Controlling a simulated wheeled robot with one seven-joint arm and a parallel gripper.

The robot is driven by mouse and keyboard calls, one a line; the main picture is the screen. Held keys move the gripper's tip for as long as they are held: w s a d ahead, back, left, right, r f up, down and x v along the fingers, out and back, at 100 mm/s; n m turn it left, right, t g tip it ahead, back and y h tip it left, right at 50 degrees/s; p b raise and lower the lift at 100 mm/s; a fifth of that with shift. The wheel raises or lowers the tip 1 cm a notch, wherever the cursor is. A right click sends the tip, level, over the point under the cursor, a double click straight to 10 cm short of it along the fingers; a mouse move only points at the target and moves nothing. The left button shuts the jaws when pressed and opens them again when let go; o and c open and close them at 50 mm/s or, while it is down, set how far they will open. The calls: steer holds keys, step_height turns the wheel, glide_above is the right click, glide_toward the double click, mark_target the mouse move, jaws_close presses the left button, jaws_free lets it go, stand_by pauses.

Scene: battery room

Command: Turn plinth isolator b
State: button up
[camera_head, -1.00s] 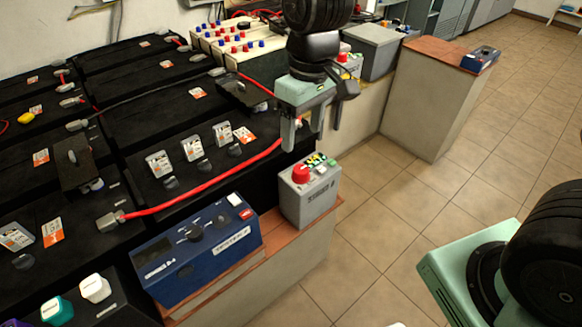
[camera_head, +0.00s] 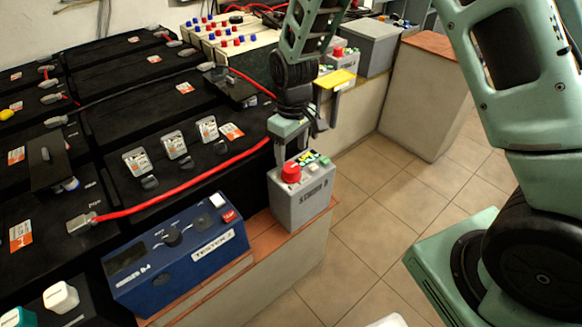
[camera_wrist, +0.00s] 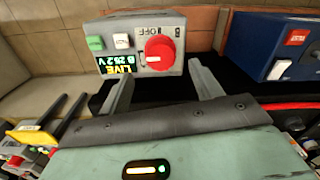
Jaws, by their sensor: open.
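The isolator is a small grey box (camera_head: 302,202) with a red round knob (camera_head: 291,173) on top, standing on a brick-red-topped plinth (camera_head: 262,238). In the wrist view the box (camera_wrist: 110,55) shows its red knob (camera_wrist: 160,52) with a pale pointer bar, OFF lettering, a green and a white button, and a lit LIVE B 25.2V display. My gripper (camera_head: 290,150) is just behind and above the box in the head view. In the wrist view its two open fingers (camera_wrist: 163,87) are apart, with the knob beyond them and roughly between them. No contact with the knob shows.
A blue tester box (camera_head: 175,255) stands close to the left of the isolator. A red cable (camera_head: 190,198) runs over the black batteries behind. A yellow piece (camera_head: 335,79) sits near another box with a red knob (camera_head: 339,52). The tiled floor (camera_head: 370,220) at right is open.

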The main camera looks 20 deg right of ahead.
mark_target(291, 167)
step_height(291, 167, down, 6)
steer(key=shift+a+f, duration=0.1)
stand_by(0.4)
steer(key=c, duration=1)
